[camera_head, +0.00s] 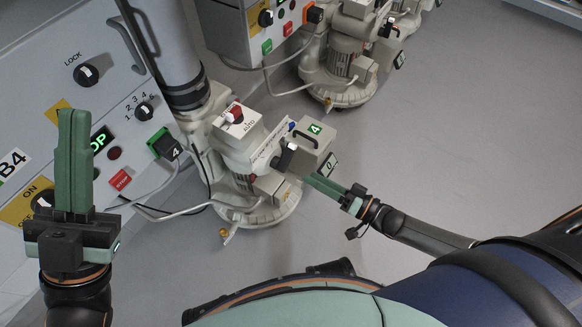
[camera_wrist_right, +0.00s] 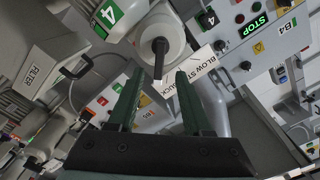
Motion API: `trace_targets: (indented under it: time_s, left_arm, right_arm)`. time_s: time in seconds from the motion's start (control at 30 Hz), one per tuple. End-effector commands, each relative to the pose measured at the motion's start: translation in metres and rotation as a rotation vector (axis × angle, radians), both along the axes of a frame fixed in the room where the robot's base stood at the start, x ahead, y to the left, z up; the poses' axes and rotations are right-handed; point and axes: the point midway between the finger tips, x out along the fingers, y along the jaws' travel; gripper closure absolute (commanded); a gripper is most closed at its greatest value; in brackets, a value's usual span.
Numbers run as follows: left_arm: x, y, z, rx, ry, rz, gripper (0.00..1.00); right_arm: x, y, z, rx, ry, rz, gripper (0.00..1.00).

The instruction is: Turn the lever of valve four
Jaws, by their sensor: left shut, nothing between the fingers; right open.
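The machine marked with a green 4 (camera_head: 315,128) stands in the middle of the head view; the green 4 (camera_wrist_right: 109,13) is at the top left of the right wrist view. A black lever (camera_wrist_right: 160,57) sticks out from a pale round hub there; a dark lever-like part (camera_head: 286,158) shows in the head view. My right gripper (camera_head: 312,181) is open beside this machine. In its wrist view, the right gripper (camera_wrist_right: 155,90) has the lever ahead between its fingers, with no clear contact. My left gripper (camera_head: 73,115) is shut and empty, pointing up before the panel.
The B4 control panel (camera_head: 60,100) with knobs and buttons fills the left. A thick grey pipe (camera_head: 165,45) rises behind the machine. A similar machine (camera_head: 345,60) stands further back. A filter box (camera_wrist_right: 50,70) is close at the wrist view's left. Grey floor (camera_head: 460,120) is clear on the right.

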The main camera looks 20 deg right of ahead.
Motion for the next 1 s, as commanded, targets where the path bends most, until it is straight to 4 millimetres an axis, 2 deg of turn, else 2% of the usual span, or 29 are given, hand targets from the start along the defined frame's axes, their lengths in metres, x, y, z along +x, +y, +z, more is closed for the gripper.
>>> trace_targets:
  time_s: [0.1, 0.33, 0.5, 0.8, 1.0]
  left_arm:
    - [0.001, -0.001, -0.010, -0.005, 0.007, -0.007, 1.00]
    - [0.001, -0.002, -0.020, -0.003, 0.014, -0.010, 1.00]
    - [0.001, -0.002, -0.023, 0.002, 0.014, -0.009, 1.00]
    - [0.001, -0.002, -0.023, 0.004, 0.015, -0.008, 1.00]
    - [0.001, -0.003, -0.023, 0.003, 0.015, -0.009, 1.00]
  right_arm:
    - [0.022, 0.017, -0.001, 0.003, -0.004, 0.001, 0.50]
    - [0.050, 0.039, -0.002, 0.000, -0.002, 0.000, 0.50]
    - [0.059, 0.047, -0.001, -0.001, 0.000, -0.001, 0.50]
    - [0.061, 0.048, -0.001, -0.002, 0.001, -0.001, 0.50]
    - [0.060, 0.047, -0.001, -0.002, 0.001, -0.001, 0.72]
